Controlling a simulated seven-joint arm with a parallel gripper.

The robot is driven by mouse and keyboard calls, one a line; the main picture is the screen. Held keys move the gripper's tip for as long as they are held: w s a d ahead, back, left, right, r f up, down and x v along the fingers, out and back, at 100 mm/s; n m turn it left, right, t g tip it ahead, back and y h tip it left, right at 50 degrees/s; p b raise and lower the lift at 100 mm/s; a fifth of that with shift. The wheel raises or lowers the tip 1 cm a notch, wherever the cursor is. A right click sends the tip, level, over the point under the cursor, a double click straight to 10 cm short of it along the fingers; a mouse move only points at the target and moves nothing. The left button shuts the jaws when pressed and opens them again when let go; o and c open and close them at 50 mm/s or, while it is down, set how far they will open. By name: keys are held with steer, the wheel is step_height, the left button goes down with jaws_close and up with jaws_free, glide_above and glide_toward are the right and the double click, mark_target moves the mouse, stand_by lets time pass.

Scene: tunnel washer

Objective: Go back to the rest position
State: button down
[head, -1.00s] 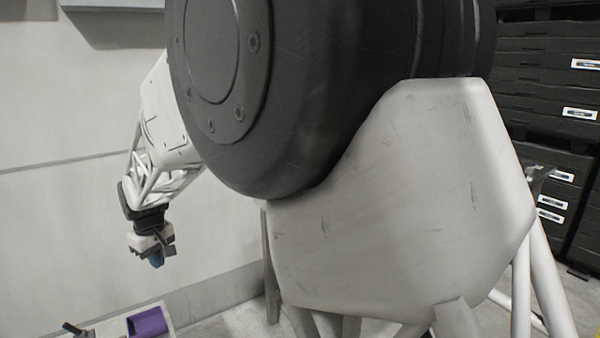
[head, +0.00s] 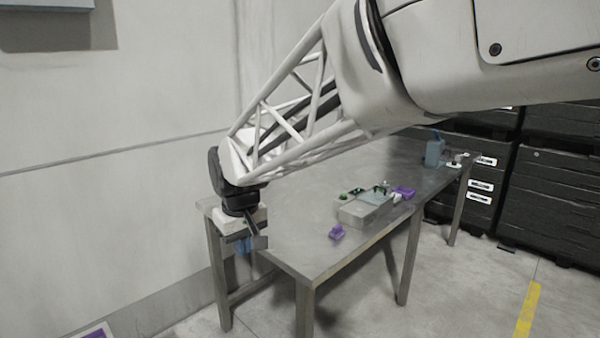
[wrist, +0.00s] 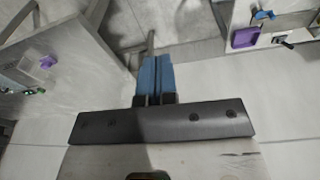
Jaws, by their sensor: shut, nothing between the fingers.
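My gripper (head: 243,246) hangs at the end of my arm on the left of the head view, pointing down. It is beside the left end of the grey metal table (head: 290,240). In the wrist view my gripper (wrist: 155,62) shows its two blue fingers side by side, closed together with nothing held. Floor and wall show beyond the fingertips.
Black drawer cabinets (head: 560,200) stand at the right.

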steer(key=s+d+f+m, duration=0.1)
steer(key=s+d+m, duration=0.3)
steer(key=s+d, duration=0.8)
steer(key=s+d+f+m+t, duration=0.1)
steer(key=s+d+m, duration=0.3)
steer(key=s+d, duration=0.7)
steer(key=d+f, duration=0.1)
steer(key=d, duration=0.6)
steer(key=shift+s+d+f+h, duration=0.25)
steer(key=shift+s+d+h, duration=0.1)
steer(key=shift+s+h, duration=0.05)
